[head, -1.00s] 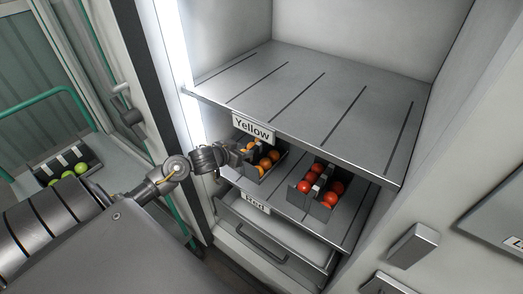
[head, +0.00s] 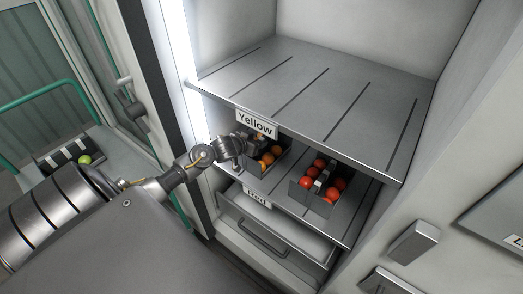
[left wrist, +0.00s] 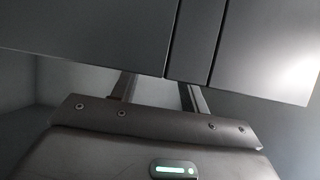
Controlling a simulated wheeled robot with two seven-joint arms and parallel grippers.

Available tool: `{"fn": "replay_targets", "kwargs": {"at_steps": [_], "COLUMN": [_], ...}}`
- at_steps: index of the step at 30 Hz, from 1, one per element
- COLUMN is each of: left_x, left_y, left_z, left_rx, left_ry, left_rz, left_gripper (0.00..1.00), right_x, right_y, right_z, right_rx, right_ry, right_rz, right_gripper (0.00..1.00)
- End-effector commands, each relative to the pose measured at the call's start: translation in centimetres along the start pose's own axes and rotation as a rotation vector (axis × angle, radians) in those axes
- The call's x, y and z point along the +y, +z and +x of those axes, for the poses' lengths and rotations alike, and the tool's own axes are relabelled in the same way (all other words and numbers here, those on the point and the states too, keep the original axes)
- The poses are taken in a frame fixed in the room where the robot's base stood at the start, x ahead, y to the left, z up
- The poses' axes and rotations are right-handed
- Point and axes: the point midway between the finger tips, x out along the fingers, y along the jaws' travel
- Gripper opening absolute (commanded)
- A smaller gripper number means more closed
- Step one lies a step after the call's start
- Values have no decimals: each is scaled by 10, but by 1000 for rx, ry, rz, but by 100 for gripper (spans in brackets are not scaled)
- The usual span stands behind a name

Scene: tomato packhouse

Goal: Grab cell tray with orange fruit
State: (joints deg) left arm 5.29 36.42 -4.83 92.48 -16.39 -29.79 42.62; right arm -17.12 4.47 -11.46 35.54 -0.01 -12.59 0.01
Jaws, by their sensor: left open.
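The dark cell tray with orange fruit (head: 275,167) stands on the lower shelf, below the "Yellow" label, in the head view. Its far left part is hidden by my gripper and the upper shelf's edge. My left gripper (head: 240,147) is at the tray's left side, just under the upper shelf, and looks empty. In the left wrist view its two fingers (left wrist: 158,92) are apart. Their tips meet the edge of a large dark grey surface in the picture; I cannot tell if it is the tray or a shelf, or whether they touch it. My right gripper is not in view.
A tray of red fruit (head: 311,201) stands to the right on the lower shelf (head: 286,204). The empty upper shelf (head: 310,88) overhangs both trays. A tray with green fruit (head: 60,157) is far left, outside.

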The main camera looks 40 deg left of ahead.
Motion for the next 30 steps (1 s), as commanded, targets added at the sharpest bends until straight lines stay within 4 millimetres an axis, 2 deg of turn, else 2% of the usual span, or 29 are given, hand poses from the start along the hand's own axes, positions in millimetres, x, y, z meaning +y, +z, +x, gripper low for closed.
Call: {"fn": "replay_targets", "kwargs": {"at_steps": [3,6,15,25,30], "left_x": [2,2,2,2,2], "left_y": [-2,-2,0,-1,-1], "left_z": [18,27,32,31,31], "left_rx": [0,1,0,0,0], "left_ry": [-1,-1,0,0,0], "left_rz": [-2,-1,1,1,1], "left_gripper": [45,45,45,2,0], "right_x": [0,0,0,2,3], "right_y": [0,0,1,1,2], "right_z": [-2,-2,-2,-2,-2], "right_rx": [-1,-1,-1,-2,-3], "right_ry": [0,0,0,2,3], "right_rz": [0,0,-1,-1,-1], "right_gripper": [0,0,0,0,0]}}
